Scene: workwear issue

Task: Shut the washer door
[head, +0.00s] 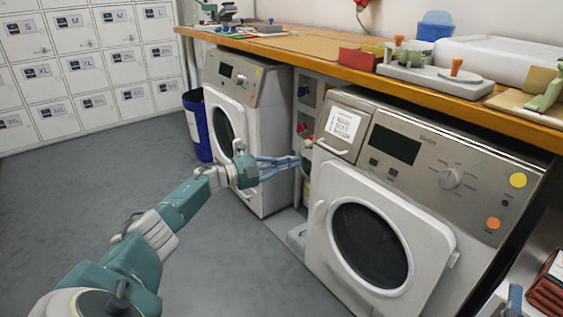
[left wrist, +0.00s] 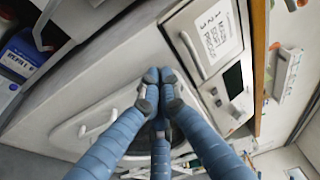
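The near washer (head: 470,150) is silver and white, with a control panel and a paper label. Its white door (head: 428,235) has a round dark window and a handle (head: 318,215) at its left side. The door lies close against the front; I cannot tell whether it is fully latched. In the left wrist view the handle (left wrist: 97,125) is left of the fingers. My left gripper (head: 299,160) is shut and empty, up and left of the door; its fingertips (left wrist: 160,77) meet. A blue piece at the head view's lower right may be my right gripper (head: 515,298), mostly cut off.
A second washer (head: 272,135) with its door closed stands farther back, with a narrow utility panel between. A blue bin (head: 197,125) is left of it. A wooden counter (head: 330,62) with trays runs above. Lockers (head: 75,65) line the back left. The floor at left is clear.

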